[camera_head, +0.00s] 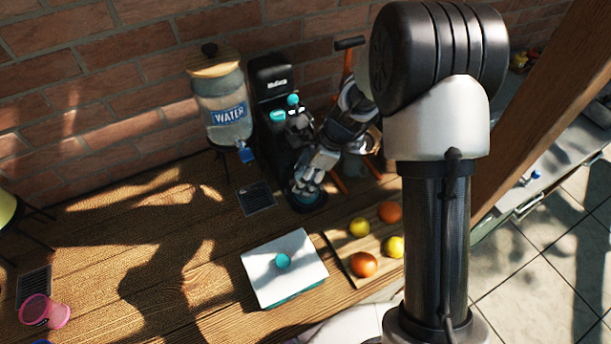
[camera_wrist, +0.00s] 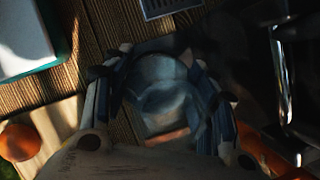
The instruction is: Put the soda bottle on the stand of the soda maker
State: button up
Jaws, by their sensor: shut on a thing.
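The soda maker (camera_head: 272,82) is a tall black machine against the brick wall in the head view, with teal parts near its top. Its round stand (camera_head: 308,201) with a teal ring is low at the front. My gripper (camera_head: 311,170) is right at the front of the machine, just above the stand. In the wrist view my gripper (camera_wrist: 165,85) is shut around a clear, see-through body, the soda bottle (camera_wrist: 163,92). In the head view the bottle is mostly hidden by my fingers and wrist. I cannot tell whether its base touches the stand.
A water dispenser (camera_head: 224,107) stands close left of the machine. In front are a white-topped box (camera_head: 284,268) and a board (camera_head: 345,262) with several fruits. A pink cup (camera_head: 45,311) is at lower left. The table's left middle is clear.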

jog(key=shift+d+r, duration=0.1)
jog(key=o, duration=1.1)
jog(key=shift+f, duration=0.2)
jog(key=shift+o, duration=0.2)
jog(key=shift+r, duration=0.3)
jog(key=p+v, duration=0.2)
jog(key=v, duration=0.9)
jog(key=shift+d+r+p, duration=0.15)
jog(key=shift+r+p, duration=0.2)
jog(key=shift+p, duration=0.05)
